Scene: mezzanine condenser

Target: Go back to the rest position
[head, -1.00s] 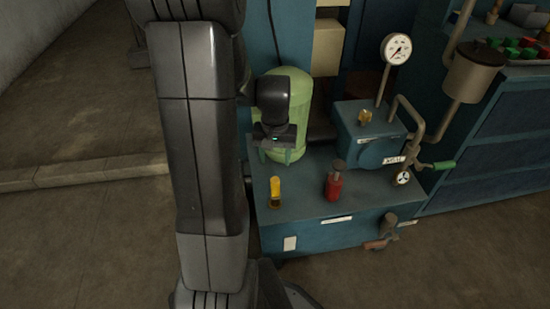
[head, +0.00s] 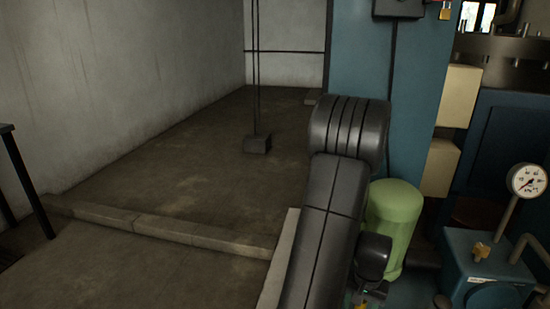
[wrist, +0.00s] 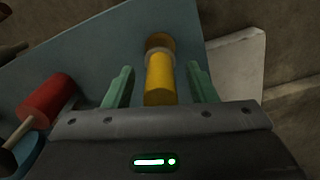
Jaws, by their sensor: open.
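In the wrist view my gripper (wrist: 160,80) is open, its two green fingers apart. A yellow cylinder (wrist: 160,80) with a grey band and brown end shows between the fingers, with gaps on both sides. It does not look gripped; I cannot tell how far it is from the fingertips. In the head view my arm reaches down at the right of centre, in front of the light green tank (head: 395,215). The fingers are hidden or cut off at the bottom edge there.
A red cylinder (wrist: 48,98) lies left of the fingers in the wrist view, above the blue base top (wrist: 85,55). In the head view, a pressure gauge (head: 528,180) and blue box (head: 470,250) stand right.

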